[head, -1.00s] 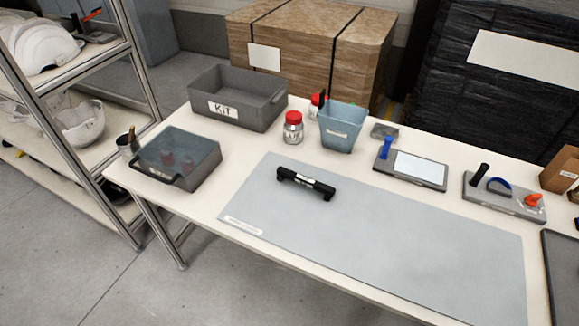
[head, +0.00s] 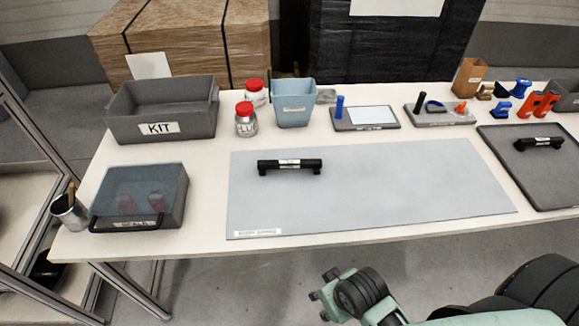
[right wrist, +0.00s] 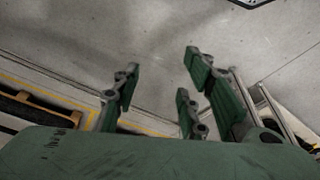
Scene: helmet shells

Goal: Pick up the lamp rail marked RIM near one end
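A black lamp rail (head: 290,165) with a small white label lies on the grey-blue mat (head: 400,200), near its upper left. A second black rail (head: 539,143), also with a white label, lies on a dark grey tray (head: 530,180) at the right. I cannot read either label, so I cannot tell which says RIM. My right gripper (head: 323,293) is at the bottom of the head view, in front of the table and apart from both rails. In the right wrist view its fingers (right wrist: 160,97) are spread and empty, over floor. My left gripper is out of view.
At the left stand a KIT bin (head: 190,125), a lidded grey box (head: 175,192) and a metal cup (head: 70,212). Red-capped jars (head: 246,125), a blue bin (head: 293,112) and tool boards (head: 365,118) line the back. Most of the mat is clear.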

